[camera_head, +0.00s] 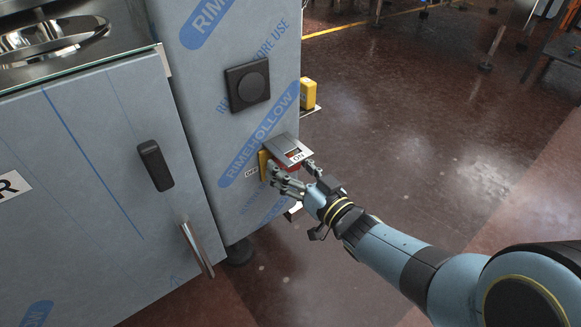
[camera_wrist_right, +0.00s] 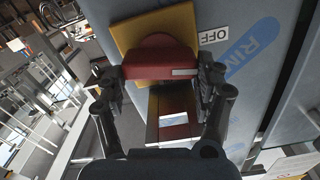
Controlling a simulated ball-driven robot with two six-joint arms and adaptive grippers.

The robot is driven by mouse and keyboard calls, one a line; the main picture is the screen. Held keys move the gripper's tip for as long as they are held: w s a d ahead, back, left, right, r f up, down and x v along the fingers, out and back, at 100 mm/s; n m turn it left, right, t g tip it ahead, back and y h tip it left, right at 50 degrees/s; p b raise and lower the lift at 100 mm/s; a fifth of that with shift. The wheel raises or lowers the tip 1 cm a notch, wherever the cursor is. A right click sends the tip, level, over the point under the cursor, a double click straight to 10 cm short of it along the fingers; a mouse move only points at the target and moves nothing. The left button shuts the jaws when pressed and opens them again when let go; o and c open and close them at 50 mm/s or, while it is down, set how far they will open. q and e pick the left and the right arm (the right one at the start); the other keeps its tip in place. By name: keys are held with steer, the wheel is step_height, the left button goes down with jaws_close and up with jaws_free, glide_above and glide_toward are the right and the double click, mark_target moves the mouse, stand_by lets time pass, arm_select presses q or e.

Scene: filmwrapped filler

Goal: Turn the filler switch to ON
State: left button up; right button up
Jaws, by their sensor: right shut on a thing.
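The filler switch is a red knob on a yellow plate (camera_head: 263,165), low on the side of the film-wrapped cabinet. In the wrist view, the red knob (camera_wrist_right: 158,58) stands out from the yellow plate (camera_wrist_right: 125,37). An OFF label (camera_head: 251,172) is to the left of the switch; it also shows in the wrist view (camera_wrist_right: 214,36). An ON label (camera_head: 298,156) is at its upper right. My right gripper (camera_head: 289,171) is shut on the knob, a finger on each side (camera_wrist_right: 161,78). The fingers hide part of the knob. My left gripper is in neither view.
The grey-blue cabinet (camera_head: 195,115) carries a black round knob (camera_head: 249,86) above the switch and a black latch (camera_head: 155,165) on its door. A metal handle (camera_head: 197,249) is lower down. A yellow box (camera_head: 309,94) sits behind. The brown floor (camera_head: 420,130) to the right is clear.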

steer(key=m, duration=0.3)
steer(key=shift+d+f, duration=0.1)
steer(key=o, duration=1.2)
steer(key=v, duration=1.2)
